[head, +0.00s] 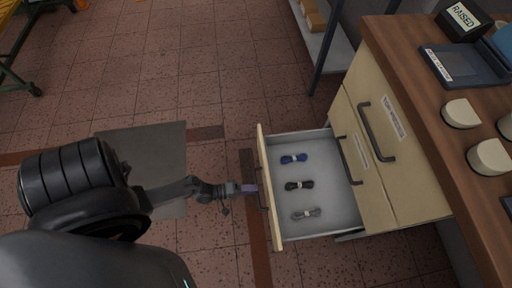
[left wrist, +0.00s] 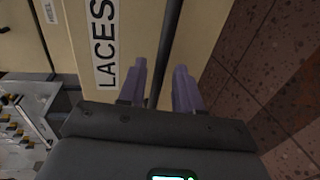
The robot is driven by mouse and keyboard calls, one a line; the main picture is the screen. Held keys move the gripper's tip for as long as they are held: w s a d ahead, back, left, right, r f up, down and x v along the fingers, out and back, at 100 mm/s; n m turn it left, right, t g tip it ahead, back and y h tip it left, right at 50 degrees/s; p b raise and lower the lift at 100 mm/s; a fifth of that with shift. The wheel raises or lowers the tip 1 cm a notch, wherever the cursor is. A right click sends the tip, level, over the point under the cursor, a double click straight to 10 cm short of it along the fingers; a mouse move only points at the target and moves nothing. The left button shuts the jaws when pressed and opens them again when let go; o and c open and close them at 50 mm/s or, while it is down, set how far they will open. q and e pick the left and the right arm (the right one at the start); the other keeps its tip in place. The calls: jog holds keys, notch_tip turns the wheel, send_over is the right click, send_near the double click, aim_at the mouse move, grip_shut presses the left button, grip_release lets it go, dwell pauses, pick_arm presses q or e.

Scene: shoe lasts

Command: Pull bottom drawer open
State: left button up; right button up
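The bottom drawer (head: 330,222) of the cabinet stands pulled out in the head view. It has a cream front and a pale grey inside. My left gripper (head: 250,188) is at the drawer's front. In the left wrist view its two purple fingers (left wrist: 160,85) stand on either side of the dark bar handle (left wrist: 168,40), with a visible gap, so it looks open around the handle. A "LACES" label (left wrist: 105,45) is on the drawer front. My right gripper is not in view.
Closed cabinet fronts with dark handles (head: 377,132) stand right of the drawer. The wooden worktop (head: 425,95) above holds pale shoe-last pieces (head: 461,113), a dark tray and a "RAISED" sign (head: 463,16). A shelf (head: 325,40) stands behind.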

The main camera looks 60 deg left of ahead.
pick_arm(q)
jog(key=p+v, duration=0.1)
jog(key=v, duration=0.7)
jog(key=shift+p, duration=0.35)
